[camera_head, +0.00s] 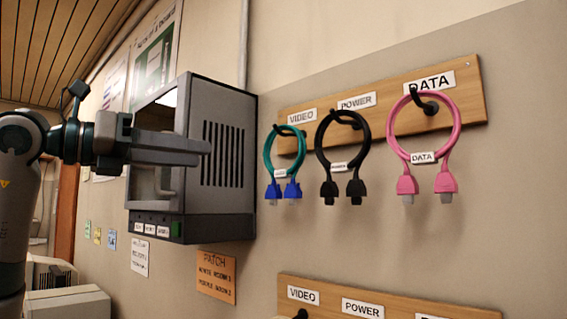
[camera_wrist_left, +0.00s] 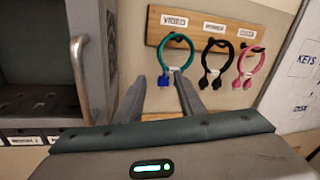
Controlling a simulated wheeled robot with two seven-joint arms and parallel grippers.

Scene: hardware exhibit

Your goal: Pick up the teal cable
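The teal cable (camera_head: 268,155) is a coiled loop with two blue plugs hanging down. It hangs from the hook under the VIDEO label on the upper wooden board, at the left end. It also shows in the left wrist view (camera_wrist_left: 164,57), between and beyond the fingertips. My left gripper (camera_head: 208,152) is to the left of the cable in the head view, in front of the grey cabinet, apart from the cable. In the left wrist view its two fingers (camera_wrist_left: 160,85) are spread with nothing between them. My right gripper is not in view.
A black cable (camera_head: 317,145) and a pink cable (camera_head: 459,125) hang to the right on the upper board (camera_head: 473,90). A grey wall cabinet (camera_head: 240,190) stands out left of the board. A lower labelled board (camera_head: 400,304) is below. The wall between the boards is clear.

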